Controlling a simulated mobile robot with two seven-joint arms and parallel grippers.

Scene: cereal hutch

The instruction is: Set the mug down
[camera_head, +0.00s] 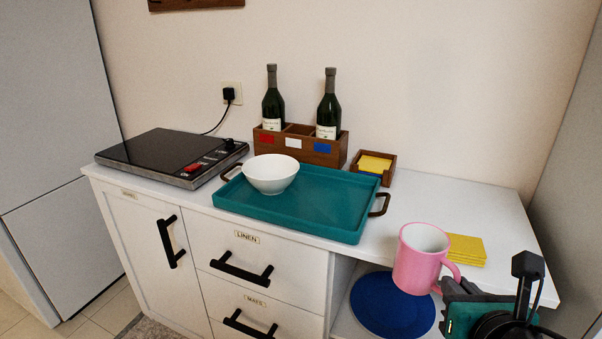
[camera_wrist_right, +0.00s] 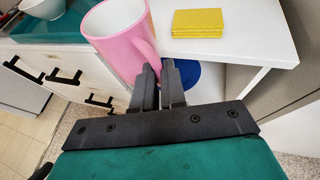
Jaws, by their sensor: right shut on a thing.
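The pink mug (camera_head: 418,262) is upright, held in the air at the front edge of the counter in the head view. My right gripper (camera_head: 446,284) is shut on its handle, at the mug's right side. In the right wrist view, the mug (camera_wrist_right: 118,35) is at the upper left, and the gripper's fingers (camera_wrist_right: 158,74) close on the handle. The mug appears empty in the part of its inside that shows. My left gripper is not in view.
A teal tray (camera_head: 340,205) with a white bowl (camera_head: 271,175) is on the counter (camera_head: 455,205). Yellow coasters (camera_head: 466,250) lie right of the mug. A round blue mat (camera_head: 385,312) lies below the counter top. A bottle crate, coaster box and hob stand behind. The right counter is mostly clear.

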